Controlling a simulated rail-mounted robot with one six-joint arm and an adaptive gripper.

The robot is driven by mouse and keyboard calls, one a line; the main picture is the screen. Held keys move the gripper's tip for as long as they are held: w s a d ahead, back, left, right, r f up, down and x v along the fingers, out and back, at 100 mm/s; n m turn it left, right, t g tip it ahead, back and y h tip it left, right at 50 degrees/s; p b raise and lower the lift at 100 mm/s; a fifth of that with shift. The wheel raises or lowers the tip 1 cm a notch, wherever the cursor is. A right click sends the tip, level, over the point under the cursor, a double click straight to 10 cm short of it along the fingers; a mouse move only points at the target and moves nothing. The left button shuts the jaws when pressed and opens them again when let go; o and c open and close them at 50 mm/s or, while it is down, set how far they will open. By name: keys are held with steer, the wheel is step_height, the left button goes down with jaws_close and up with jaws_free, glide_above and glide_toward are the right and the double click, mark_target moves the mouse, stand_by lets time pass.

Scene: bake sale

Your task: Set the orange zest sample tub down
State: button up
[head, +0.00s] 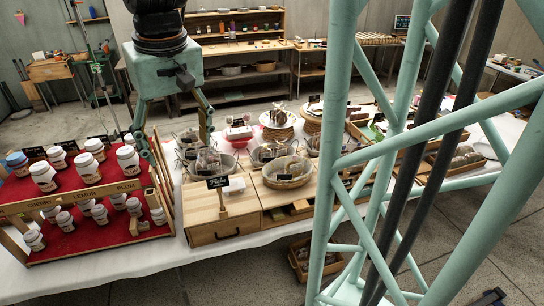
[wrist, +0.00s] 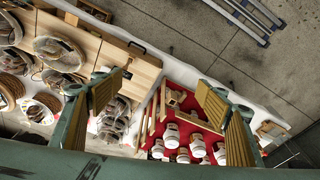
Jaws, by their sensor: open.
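My gripper (head: 174,135) is open, its two fingers spread wide above the table between the jar rack and the bowls. In the wrist view my gripper (wrist: 155,95) shows its two ribbed pads far apart, with nothing held between them. I cannot pick out the orange zest sample tub by its label in either view.
A wooden drawer box (head: 205,232) stands right of the rack, with a small black sign (head: 217,182). Bowls of bagged goods (head: 287,172) stand behind and beside it. A crate (head: 300,262) sits on the floor. Wooden shelves (head: 235,48) line the back wall.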

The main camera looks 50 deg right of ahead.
steer(key=s+a+r+n, duration=0.1)
steer(key=s+a, duration=0.2)
steer(key=s, duration=0.4)
steer(key=s+a+r+n+t, duration=0.1)
steer(key=s+a, duration=0.3)
steer(key=s, duration=0.4)
steer(key=s+a+r+n+t, duration=0.1)
steer(key=s+a+r, duration=0.2)
steer(key=s, duration=0.4)
steer(key=shift+s+a+r+y, duration=0.2)
steer(key=shift+s+a+y, duration=0.1)
steer(key=shift+a, duration=0.45)
steer(key=shift+s+a, duration=0.1)
steer(key=shift+s, duration=0.05)
